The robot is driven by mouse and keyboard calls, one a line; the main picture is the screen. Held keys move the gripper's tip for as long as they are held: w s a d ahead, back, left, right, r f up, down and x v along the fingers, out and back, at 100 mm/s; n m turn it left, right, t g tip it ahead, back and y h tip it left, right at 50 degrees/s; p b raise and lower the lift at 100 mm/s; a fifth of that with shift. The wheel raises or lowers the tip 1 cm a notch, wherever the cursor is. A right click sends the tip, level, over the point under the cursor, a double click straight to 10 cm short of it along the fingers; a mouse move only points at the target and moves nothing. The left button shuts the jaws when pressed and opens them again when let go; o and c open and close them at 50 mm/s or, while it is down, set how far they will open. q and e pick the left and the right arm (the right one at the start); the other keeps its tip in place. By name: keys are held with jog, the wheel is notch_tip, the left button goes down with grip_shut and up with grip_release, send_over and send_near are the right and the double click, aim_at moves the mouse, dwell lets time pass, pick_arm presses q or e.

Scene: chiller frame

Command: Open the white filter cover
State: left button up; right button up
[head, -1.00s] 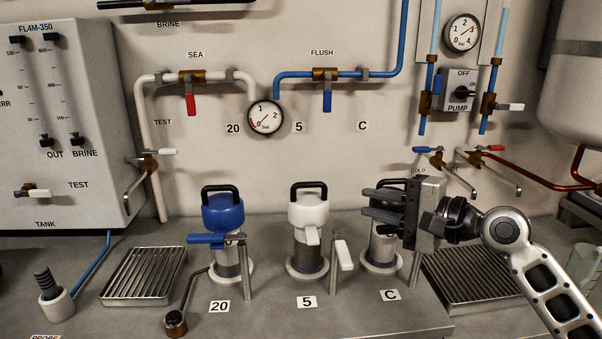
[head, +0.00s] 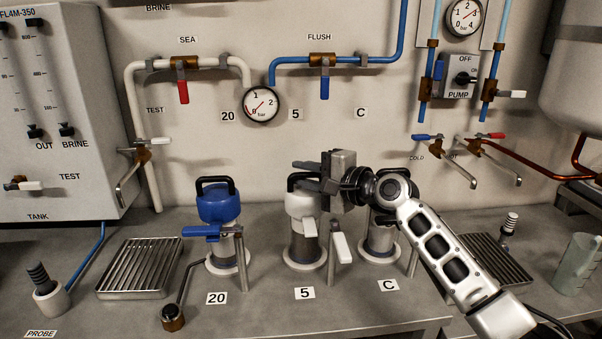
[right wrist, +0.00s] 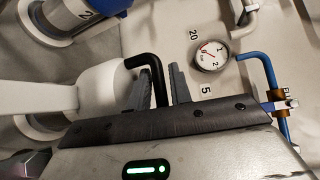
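The white filter cover (head: 299,203) sits on the middle filter housing behind the label 5, its black loop handle (head: 291,179) upright on top. My right gripper (head: 304,175) reaches in from the right at the height of this handle. In the right wrist view, the black handle (right wrist: 157,72) stands between the two grey fingers (right wrist: 160,88), which are apart with a gap visible on the far finger's side. The white cover (right wrist: 115,92) shows beside them. A white lever (head: 340,247) hangs from the post right of the housing. My left gripper is not in view.
A blue-covered filter (head: 219,204) stands left, with its blue lever (head: 203,231) turned sideways. A third filter (head: 379,236), labelled C, is partly hidden behind my right arm. A pressure gauge (head: 261,105) hangs on the wall behind. Drain grates lie at both sides.

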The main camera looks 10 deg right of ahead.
jog(key=shift+w+a+f, duration=0.1)
jog(key=shift+w+a, duration=0.25)
jog(key=shift+a, duration=0.1)
grip_shut()
